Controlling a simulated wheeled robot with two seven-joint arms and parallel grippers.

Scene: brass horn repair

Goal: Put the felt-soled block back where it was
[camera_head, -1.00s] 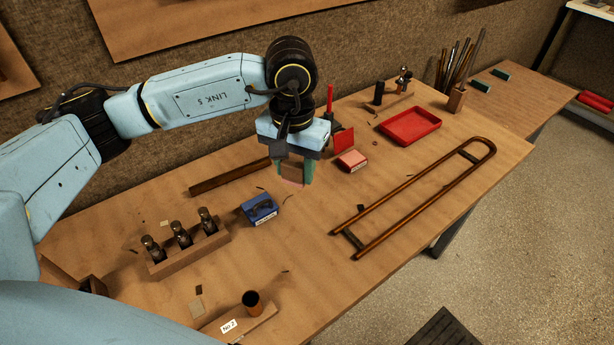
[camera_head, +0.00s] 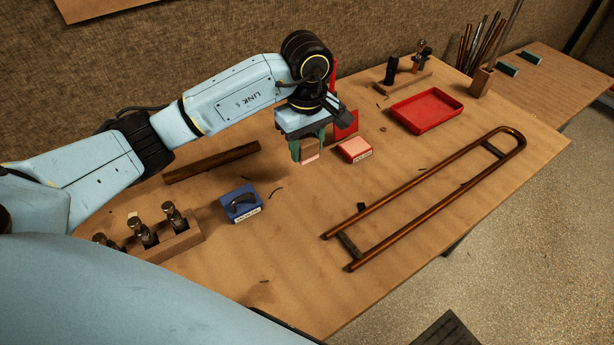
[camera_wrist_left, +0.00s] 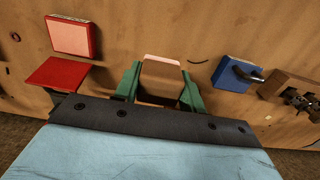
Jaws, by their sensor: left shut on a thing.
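The felt-soled block (camera_head: 311,149) is a small wooden block with a pink sole. My left gripper (camera_head: 309,148) is shut on it, one green finger on each side. In the left wrist view the block (camera_wrist_left: 160,80) sits between the green fingers, its pink edge toward the far side. The block appears held over the bench, left of a red box with a pink top (camera_head: 354,149); I cannot tell how high it is. My right gripper is not in view.
A red upright plate (camera_head: 345,126) stands close behind the gripper. A blue box (camera_head: 241,204), a dark wooden bar (camera_head: 211,162) and a rack of valves (camera_head: 178,243) lie left. A red tray (camera_head: 427,110) and brass slide (camera_head: 430,197) lie right.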

